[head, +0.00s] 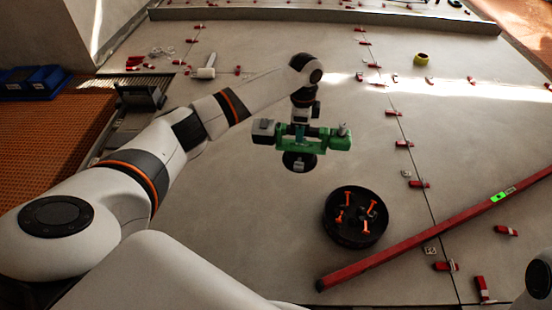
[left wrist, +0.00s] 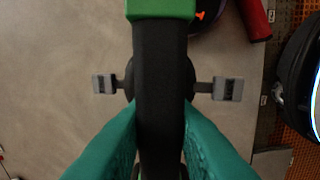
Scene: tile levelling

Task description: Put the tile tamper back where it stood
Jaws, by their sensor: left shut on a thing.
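The tile tamper (head: 338,142) has a green body, a black handle, grey side pieces and a round black foot. My left gripper (head: 300,128) is shut on its handle, over the grey tiles left of the middle seam. In the left wrist view the black handle (left wrist: 160,85) runs between the teal fingers of the gripper (left wrist: 160,125). The grey side pieces (left wrist: 228,89) stick out on both sides, and the handle hides most of the foot. I cannot tell whether the foot touches the tiles. My right gripper is not in view.
A round black container (head: 345,232) with orange-handled pieces stands right of the tamper. Red wedges (head: 419,184) line the seams. A yellow roll (head: 421,59) lies far right. Blue bins (head: 35,82) stand far left.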

